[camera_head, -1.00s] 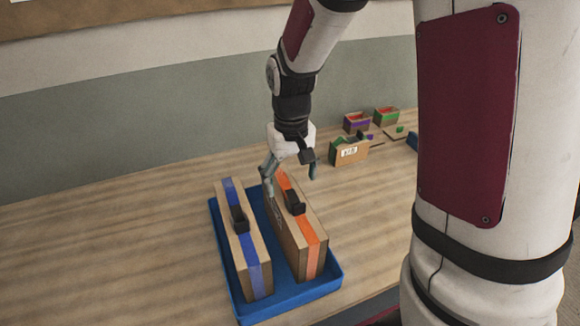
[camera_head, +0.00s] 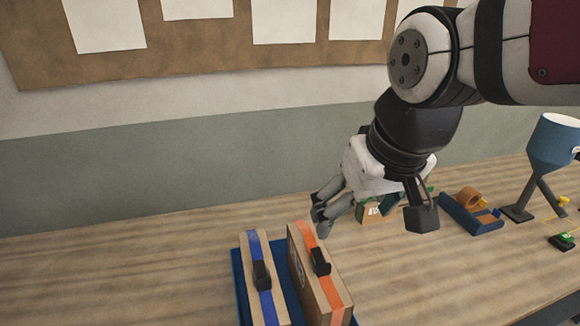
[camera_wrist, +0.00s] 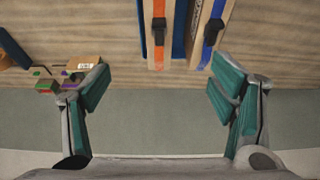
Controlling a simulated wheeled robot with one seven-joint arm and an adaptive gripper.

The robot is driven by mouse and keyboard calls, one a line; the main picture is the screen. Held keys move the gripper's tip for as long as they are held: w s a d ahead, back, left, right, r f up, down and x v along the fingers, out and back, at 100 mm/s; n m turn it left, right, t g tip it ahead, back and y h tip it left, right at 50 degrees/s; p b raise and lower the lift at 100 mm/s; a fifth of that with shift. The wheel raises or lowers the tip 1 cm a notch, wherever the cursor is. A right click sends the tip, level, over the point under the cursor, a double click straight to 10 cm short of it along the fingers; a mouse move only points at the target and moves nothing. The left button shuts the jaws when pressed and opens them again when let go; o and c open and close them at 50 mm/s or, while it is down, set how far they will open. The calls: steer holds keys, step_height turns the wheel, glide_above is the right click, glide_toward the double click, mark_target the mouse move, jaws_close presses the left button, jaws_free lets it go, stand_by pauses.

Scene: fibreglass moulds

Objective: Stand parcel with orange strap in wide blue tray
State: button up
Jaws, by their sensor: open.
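The parcel with the orange strap (camera_head: 318,275) stands upright in the wide blue tray (camera_head: 240,285), on the right side, with a black handle on top. A parcel with a blue strap (camera_head: 262,280) stands upright beside it on the left, with a gap between them. My gripper (camera_head: 322,215) is open and empty, raised above and behind the parcels. In the wrist view the open fingers (camera_wrist: 160,90) are wide apart with nothing between them. The orange-strap parcel (camera_wrist: 159,30) and blue-strap parcel (camera_wrist: 208,30) show at the top there. The tray's front is cut off in the head view.
A small cardboard box with a white label (camera_head: 376,211) sits behind my gripper. A blue tray with a tape roll (camera_head: 470,212) and a blue funnel on a stand (camera_head: 555,145) are to the right. The table on the left (camera_head: 120,270) is clear.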

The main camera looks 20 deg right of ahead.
steer(key=shift+t, duration=0.7)
steer(key=shift+s+r, duration=0.25)
steer(key=shift+s, duration=0.5)
steer(key=shift+s+r, duration=0.2)
steer(key=shift+s, duration=0.55)
steer(key=shift+s+r, duration=0.25)
steer(key=shift+s, duration=0.5)
